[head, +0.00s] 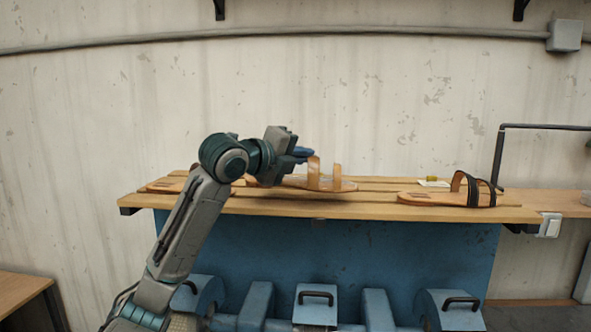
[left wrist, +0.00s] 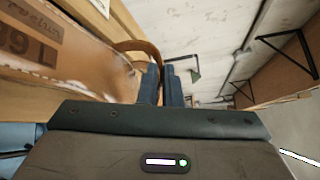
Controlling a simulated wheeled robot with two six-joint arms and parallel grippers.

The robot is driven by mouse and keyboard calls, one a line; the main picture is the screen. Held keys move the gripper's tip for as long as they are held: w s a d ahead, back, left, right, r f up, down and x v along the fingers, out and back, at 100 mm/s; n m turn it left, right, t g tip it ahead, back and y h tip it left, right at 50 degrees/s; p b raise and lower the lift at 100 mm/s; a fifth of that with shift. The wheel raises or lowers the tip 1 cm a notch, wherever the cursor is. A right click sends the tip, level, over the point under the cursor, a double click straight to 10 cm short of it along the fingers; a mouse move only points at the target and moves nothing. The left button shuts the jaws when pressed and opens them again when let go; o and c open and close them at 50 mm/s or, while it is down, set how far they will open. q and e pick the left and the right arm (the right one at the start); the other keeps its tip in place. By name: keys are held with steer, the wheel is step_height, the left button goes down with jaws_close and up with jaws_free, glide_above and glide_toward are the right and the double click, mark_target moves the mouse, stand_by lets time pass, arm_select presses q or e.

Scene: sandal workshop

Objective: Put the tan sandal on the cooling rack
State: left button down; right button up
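The tan sandal (head: 337,180) has a flat tan sole and a looped tan strap. It is at the middle of a slatted wooden top (head: 380,208), which may be the cooling rack. My left gripper (head: 303,153) is at the left side of the strap. In the left wrist view its blue fingers (left wrist: 161,84) are close together with the brown strap (left wrist: 140,47) running between their tips, so it looks shut on the strap. The sole (left wrist: 75,50) there carries a stamped "39 L". Whether the sole touches the slats is unclear. My right gripper is not in view.
Another sandal with dark straps (head: 430,198) lies at the right on the slats. A further brown sole (head: 160,187) lies at the left, partly behind my arm.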

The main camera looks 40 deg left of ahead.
mark_target(296, 182)
arm_select(q)
steer(key=shift+w+a+f, duration=0.15)
steer(key=shift+a, duration=0.8)
step_height(296, 182, down, 3)
steer(key=shift+r, duration=0.2)
steer(key=shift+f, duration=0.35)
steer(key=c, duration=2)
jaws_free()
steer(key=shift+d+f, duration=0.1)
steer(key=shift+f, duration=0.1)
steer(key=shift+c, duration=0.2)
steer(key=o, duration=0.4)
steer(key=shift+r, duration=0.1)
steer(key=shift+o, duration=0.2)
